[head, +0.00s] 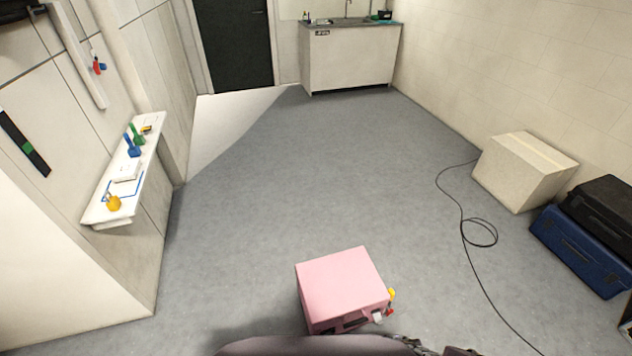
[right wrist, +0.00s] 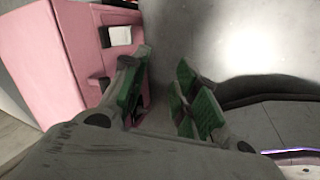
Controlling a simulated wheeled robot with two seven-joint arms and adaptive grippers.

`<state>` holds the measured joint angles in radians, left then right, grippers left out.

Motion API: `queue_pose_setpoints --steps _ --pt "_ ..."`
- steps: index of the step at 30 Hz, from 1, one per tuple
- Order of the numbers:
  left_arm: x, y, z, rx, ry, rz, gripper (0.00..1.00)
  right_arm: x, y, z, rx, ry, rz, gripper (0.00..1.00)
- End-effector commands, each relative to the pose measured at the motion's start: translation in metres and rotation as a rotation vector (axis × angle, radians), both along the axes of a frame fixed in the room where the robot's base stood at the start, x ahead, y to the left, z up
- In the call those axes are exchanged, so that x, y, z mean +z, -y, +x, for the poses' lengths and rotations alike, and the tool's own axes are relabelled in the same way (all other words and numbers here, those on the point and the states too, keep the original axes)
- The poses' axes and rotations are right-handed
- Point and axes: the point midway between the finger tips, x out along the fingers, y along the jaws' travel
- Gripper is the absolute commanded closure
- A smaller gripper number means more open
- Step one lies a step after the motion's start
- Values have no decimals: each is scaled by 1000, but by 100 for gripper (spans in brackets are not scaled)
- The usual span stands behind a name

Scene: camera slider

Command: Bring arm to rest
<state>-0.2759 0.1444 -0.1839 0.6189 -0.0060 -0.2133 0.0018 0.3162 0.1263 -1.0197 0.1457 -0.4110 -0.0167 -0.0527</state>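My right gripper (right wrist: 165,95) shows in the right wrist view with green finger pads. Its fingers stand apart with a gap between them, and I see nothing held in the gap. A pink box (right wrist: 45,60) lies beyond the left finger; I cannot tell whether they touch. The pink box also stands on the floor in the head view (head: 342,284), with small white, yellow and red parts on its right side. Parts of my own body show at the bottom edge of the head view. My left gripper is not in view.
A white wall shelf (head: 99,212) at left holds blue, green and yellow items. A rail (head: 77,50) with a red and blue piece is on the wall. A carton (head: 520,168), blue case (head: 577,252) and black cable (head: 463,228) lie right. The middle floor is clear.

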Motion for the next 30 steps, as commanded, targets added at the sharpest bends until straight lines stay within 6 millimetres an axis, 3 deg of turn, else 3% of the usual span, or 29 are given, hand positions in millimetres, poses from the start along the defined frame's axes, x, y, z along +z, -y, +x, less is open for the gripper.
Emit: queue_pose_setpoints --steps 7,13,23,30 --pt "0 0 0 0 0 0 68 14 -27 35 -235 47 104 71" --pt "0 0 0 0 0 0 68 19 -45 44 -467 54 211 71" --pt "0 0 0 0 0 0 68 15 -49 16 -803 22 355 71" --pt "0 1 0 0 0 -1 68 4 -30 -31 -1008 -1 417 71"
